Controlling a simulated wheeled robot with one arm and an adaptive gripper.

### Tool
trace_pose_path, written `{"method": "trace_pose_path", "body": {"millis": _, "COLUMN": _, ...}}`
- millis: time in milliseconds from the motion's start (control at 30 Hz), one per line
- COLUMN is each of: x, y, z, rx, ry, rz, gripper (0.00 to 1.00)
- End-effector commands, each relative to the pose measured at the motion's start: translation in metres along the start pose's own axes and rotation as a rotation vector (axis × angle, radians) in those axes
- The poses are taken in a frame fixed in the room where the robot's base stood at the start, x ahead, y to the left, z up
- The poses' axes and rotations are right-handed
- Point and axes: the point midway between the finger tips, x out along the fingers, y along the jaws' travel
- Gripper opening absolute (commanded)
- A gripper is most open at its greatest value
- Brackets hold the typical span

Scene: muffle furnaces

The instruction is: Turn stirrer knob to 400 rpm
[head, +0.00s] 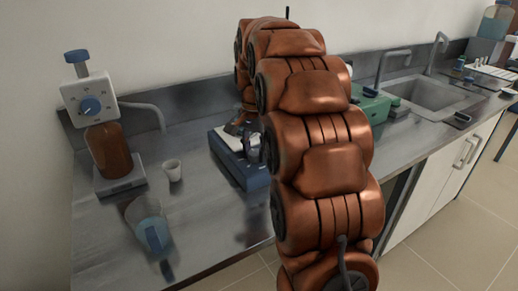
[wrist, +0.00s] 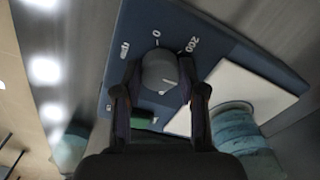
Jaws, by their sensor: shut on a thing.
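The stirrer is a low blue box (head: 238,158) on the grey bench, partly hidden behind my arm in the head view. In the wrist view its blue panel (wrist: 222,42) carries a round grey knob (wrist: 160,72), with 0 and 200 printed near it and a small mark to the left. My gripper (wrist: 159,80) has one dark finger on each side of the knob and is shut on it. A small pale mark shows on the knob's lower right; the exact setting cannot be told. Other scale marks are hidden by the fingers.
A white dial unit (head: 88,100) tops a brown bottle (head: 110,150) at left. A small white cup (head: 173,170) and a clear vessel with blue (head: 150,230) stand left of the stirrer. A green device (head: 370,105) and a sink (head: 425,92) lie right.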

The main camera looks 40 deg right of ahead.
Motion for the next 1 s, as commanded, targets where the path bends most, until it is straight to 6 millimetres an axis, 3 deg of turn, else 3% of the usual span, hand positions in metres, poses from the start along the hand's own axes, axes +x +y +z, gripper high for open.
{"method": "trace_pose_path", "body": {"millis": 367, "x": 0.0000, "y": 0.0019, "z": -0.0025, "rx": 0.006, "ry": 0.005, "rz": 0.004, "gripper": 0.06}}
{"method": "trace_pose_path", "body": {"millis": 400, "x": 0.0001, "y": 0.0021, "z": -0.0026, "rx": 0.006, "ry": 0.005, "rz": 0.004, "gripper": 0.44}}
{"method": "trace_pose_path", "body": {"millis": 600, "x": 0.0000, "y": 0.0010, "z": -0.0011, "rx": 0.003, "ry": 0.003, "rz": 0.003, "gripper": 0.65}}
{"method": "trace_pose_path", "body": {"millis": 1000, "x": -0.0017, "y": 0.0002, "z": -0.0004, "rx": 0.002, "ry": 0.002, "rz": 0.002, "gripper": 0.66}}
